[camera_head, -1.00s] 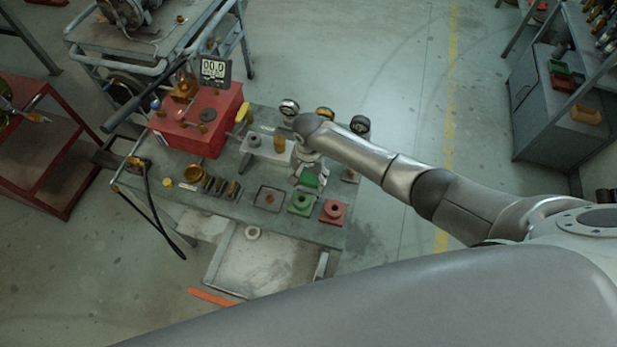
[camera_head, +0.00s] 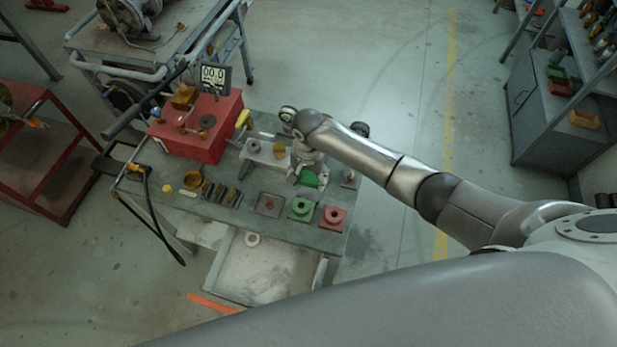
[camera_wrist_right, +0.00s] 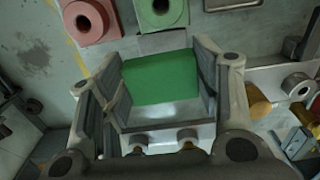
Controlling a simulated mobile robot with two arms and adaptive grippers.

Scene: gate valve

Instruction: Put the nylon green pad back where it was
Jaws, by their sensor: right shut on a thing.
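The green pad (camera_head: 311,179) is at my right gripper (camera_head: 306,176), over the right part of the workbench, behind the green ring block. In the right wrist view the green pad (camera_wrist_right: 160,80) sits between the two fingers of my right gripper (camera_wrist_right: 162,84), which is shut on it. Its broad face shows between them. I cannot tell whether it touches the surface below. A green block with a ring (camera_head: 300,209) and a red one (camera_head: 333,218) stand at the bench's front right. My left gripper is not in view.
A square dark tray (camera_head: 269,204) lies left of the green ring block. A red box (camera_head: 200,135) fills the back left. An open drawer (camera_head: 262,268) juts out in front.

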